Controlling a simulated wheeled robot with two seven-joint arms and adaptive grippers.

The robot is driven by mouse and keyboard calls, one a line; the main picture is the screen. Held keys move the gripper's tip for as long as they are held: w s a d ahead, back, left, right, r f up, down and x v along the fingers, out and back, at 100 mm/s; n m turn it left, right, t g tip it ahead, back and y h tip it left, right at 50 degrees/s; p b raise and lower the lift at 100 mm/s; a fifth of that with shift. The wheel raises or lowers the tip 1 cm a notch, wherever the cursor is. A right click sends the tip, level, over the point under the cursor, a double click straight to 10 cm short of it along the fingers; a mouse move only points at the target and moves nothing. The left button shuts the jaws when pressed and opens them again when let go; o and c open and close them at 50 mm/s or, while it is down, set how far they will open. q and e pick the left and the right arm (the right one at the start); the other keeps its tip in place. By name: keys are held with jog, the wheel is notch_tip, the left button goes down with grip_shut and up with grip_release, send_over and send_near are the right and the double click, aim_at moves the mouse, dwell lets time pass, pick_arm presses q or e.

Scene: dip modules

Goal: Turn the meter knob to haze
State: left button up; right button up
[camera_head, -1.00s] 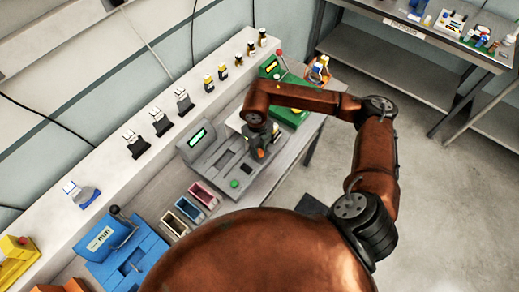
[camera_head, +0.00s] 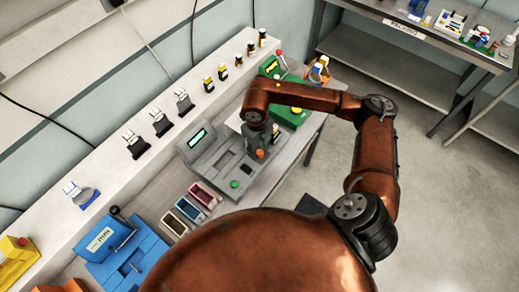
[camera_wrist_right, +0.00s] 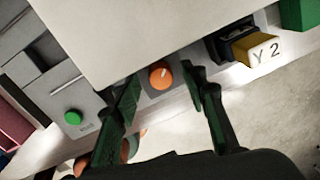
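The grey meter (camera_head: 215,150) with a lit green display stands on the bench, in the middle of the head view. Its orange knob (camera_head: 260,154) sits at the near right end and also shows in the right wrist view (camera_wrist_right: 160,75), with a small pale mark on its top. My right gripper (camera_wrist_right: 163,84) is open. In the wrist view its two dark green fingers lie left and right of the knob, apart from it. In the head view the right gripper (camera_head: 258,140) is over the knob end of the meter. My left gripper is not in view.
A green button (camera_wrist_right: 73,117) is on the meter, left of the knob. A yellow block marked Y 2 (camera_wrist_right: 255,50) is to the right. Pink (camera_head: 205,194) and blue (camera_head: 188,208) trays stand before the meter. A green device (camera_head: 290,113) stands behind it.

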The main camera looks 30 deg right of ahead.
aim_at(258, 152)
notch_tip(258, 152, up, 11)
jog(key=shift+a, duration=0.25)
jog(key=shift+s, duration=0.1)
dwell(0.5)
